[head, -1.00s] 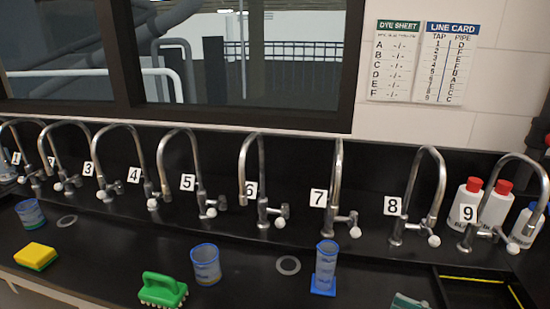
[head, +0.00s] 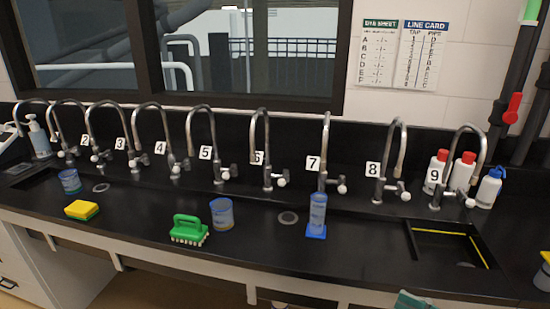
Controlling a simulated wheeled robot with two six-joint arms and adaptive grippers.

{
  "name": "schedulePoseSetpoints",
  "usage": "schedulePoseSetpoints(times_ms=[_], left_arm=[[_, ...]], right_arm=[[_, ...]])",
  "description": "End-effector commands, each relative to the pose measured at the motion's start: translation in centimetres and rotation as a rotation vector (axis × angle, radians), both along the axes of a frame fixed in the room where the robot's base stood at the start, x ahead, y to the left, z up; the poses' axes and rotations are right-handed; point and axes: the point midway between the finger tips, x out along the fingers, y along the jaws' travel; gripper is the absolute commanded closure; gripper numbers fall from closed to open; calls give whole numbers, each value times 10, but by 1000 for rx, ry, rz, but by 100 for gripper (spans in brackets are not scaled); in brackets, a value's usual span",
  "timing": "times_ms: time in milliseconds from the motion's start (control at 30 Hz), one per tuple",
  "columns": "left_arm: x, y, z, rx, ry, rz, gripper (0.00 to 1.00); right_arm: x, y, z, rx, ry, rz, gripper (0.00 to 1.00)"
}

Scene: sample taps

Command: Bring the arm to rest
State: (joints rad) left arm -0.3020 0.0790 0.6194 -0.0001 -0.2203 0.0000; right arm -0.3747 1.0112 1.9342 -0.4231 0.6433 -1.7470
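Neither of my grippers shows in the head view, and no part of an arm can be made out for sure. A row of numbered chrome taps stands along the back of the black bench; tap 5 (head: 213,145), tap 7 (head: 325,150) and tap 9 (head: 467,165) are among them. A blue-rimmed beaker (head: 222,214) and a clear blue measuring cylinder (head: 317,215) stand upright on the bench. Another blue beaker (head: 70,182) stands at the left.
A green scrubbing brush (head: 188,230) and a yellow sponge (head: 82,210) lie near the front edge. Red-capped bottles (head: 462,172) and a blue-capped bottle (head: 489,187) stand at the right. A sink (head: 455,243) opens at the right. A dye sheet (head: 379,54) and line card (head: 421,55) hang on the wall.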

Motion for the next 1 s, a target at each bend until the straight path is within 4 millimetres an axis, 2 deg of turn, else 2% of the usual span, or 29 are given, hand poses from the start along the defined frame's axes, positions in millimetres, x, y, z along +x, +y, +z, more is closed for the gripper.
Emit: schedulePoseSetpoints(times_ms=[133,267,367,467,567,667,767,800,867,900,967,1000], left_arm=[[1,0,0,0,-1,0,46],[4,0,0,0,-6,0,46],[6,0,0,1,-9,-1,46],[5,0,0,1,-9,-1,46],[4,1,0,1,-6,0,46],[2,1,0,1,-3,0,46],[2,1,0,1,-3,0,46],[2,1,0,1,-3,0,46],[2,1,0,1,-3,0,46],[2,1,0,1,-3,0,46],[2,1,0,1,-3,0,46],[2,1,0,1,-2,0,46]], right_arm=[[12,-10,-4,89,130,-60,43],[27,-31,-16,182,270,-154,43],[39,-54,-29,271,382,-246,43],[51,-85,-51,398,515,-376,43],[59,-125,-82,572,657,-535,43],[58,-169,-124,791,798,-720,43],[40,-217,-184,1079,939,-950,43],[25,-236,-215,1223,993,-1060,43],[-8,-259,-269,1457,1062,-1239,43],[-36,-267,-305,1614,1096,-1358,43],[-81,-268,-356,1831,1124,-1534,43],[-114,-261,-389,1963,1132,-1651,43]])
